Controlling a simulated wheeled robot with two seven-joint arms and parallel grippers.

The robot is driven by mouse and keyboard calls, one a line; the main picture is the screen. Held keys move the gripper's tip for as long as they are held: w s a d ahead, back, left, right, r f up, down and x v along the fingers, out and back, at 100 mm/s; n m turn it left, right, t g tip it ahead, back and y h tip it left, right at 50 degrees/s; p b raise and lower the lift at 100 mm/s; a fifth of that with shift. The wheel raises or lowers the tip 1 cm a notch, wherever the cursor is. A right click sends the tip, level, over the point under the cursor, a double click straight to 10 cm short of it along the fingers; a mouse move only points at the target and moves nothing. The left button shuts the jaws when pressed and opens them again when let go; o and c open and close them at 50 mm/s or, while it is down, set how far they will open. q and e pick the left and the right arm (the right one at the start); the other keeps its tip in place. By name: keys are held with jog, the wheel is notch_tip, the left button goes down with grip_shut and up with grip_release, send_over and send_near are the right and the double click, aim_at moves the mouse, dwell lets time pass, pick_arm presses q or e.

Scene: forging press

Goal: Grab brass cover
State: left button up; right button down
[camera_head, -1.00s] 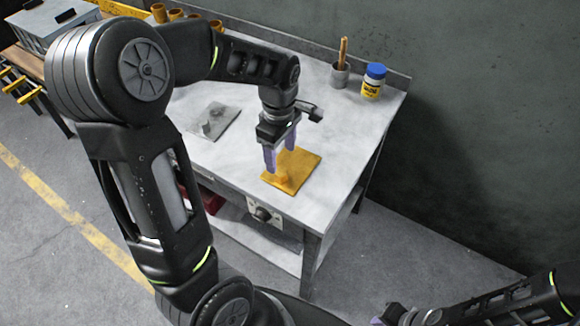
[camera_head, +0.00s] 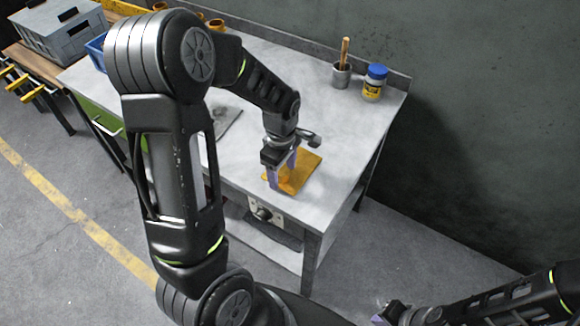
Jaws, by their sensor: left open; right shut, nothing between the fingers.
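A flat yellow-orange mat (camera_head: 308,168) lies on the grey workbench near its front right corner. A small brass-coloured piece, likely the brass cover (camera_head: 285,178), sits at the mat's near left part, partly hidden by my fingers. My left gripper (camera_head: 281,176) points down over it, open, with its purple fingers on either side of the piece. Whether they touch it cannot be told. My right gripper (camera_head: 384,314) is shut and empty at the bottom edge, well away from the bench.
A blue-lidded yellow jar (camera_head: 374,83) and a grey cup (camera_head: 341,75) with a wooden handle stand at the back right. A dark grey plate (camera_head: 228,118) is partly behind my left arm. The bench top (camera_head: 335,118) is clear behind the mat.

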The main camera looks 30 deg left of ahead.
pick_arm(q)
jog(key=shift+f, duration=0.1)
jog(key=shift+c, duration=0.4)
grip_shut()
dwell(0.6)
jog(key=shift+w, duration=0.1)
